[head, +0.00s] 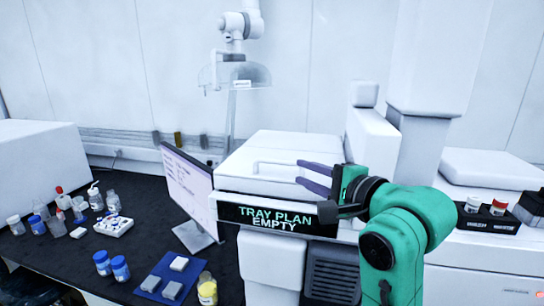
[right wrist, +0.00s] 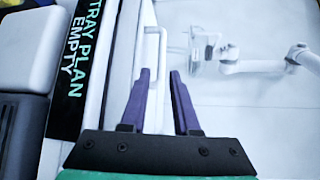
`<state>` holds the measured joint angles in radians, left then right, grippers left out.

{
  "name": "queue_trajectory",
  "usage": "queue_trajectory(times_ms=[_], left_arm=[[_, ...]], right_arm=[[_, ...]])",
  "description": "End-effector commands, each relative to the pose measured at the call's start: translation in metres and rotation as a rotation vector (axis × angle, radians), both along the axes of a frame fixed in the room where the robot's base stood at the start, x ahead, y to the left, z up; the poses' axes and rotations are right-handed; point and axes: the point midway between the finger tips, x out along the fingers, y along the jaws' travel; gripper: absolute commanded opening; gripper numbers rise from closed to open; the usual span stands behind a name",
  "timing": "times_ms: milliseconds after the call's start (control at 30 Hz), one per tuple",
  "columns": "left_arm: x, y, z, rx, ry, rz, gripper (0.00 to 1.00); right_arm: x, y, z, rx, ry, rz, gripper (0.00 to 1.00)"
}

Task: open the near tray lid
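The near tray lid (head: 236,182) is a white, flat-topped cover that lies closed, behind a black sign reading "TRAY PLAN EMPTY" (head: 272,219). A thin white bar handle (head: 275,163) runs along its top. My right gripper (head: 299,172) has purple fingers pointing left, close to the handle's right end. In the right wrist view the gripper (right wrist: 160,72) is open, and the white handle (right wrist: 163,45) lines up with the gap between the fingers. I cannot tell whether they touch it. My left gripper is not in view.
A monitor (head: 188,190) stands left of the tray unit. Bottles, a white rack (head: 114,226) and a blue mat (head: 168,279) are on the dark bench at left. A white column (head: 373,140) rises behind my right gripper. Small jars (head: 498,207) stand at right.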

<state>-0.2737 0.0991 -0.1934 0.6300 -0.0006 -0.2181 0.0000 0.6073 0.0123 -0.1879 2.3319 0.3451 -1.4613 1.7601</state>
Motion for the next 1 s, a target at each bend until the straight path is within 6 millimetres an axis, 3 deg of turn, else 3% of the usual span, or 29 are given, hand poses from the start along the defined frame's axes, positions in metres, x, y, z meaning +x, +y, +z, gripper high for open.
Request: queue_trajectory(times_ms=[100, 200, 300, 400, 567, 733, 767, 833, 1000], left_arm=[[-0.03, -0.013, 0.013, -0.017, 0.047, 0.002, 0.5], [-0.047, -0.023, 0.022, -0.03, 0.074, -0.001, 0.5], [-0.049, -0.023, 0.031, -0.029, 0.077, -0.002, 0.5], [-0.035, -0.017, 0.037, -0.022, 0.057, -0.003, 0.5], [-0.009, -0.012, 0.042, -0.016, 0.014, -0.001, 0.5], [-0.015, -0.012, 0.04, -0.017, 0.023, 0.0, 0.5], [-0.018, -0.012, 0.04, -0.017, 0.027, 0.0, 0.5], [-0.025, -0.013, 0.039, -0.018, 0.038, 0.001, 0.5], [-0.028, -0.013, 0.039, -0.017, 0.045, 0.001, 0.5]], right_arm=[[0.029, 0.015, 0.0, -0.003, 0.005, 0.0, 0.3], [0.053, 0.028, -0.003, -0.003, 0.005, 0.001, 0.3], [0.074, 0.038, -0.007, -0.003, 0.004, 0.0, 0.3], [0.089, 0.046, -0.01, -0.002, 0.002, 0.0, 0.3], [0.098, 0.051, -0.014, -0.002, -0.001, -0.001, 0.3], [0.098, 0.051, -0.015, -0.002, -0.001, -0.001, 0.3], [0.098, 0.051, -0.015, -0.002, -0.001, -0.001, 0.26], [0.097, 0.051, -0.015, -0.002, -0.001, -0.001, 0.0], [0.097, 0.051, -0.015, -0.002, -0.001, 0.0, 0.0]])
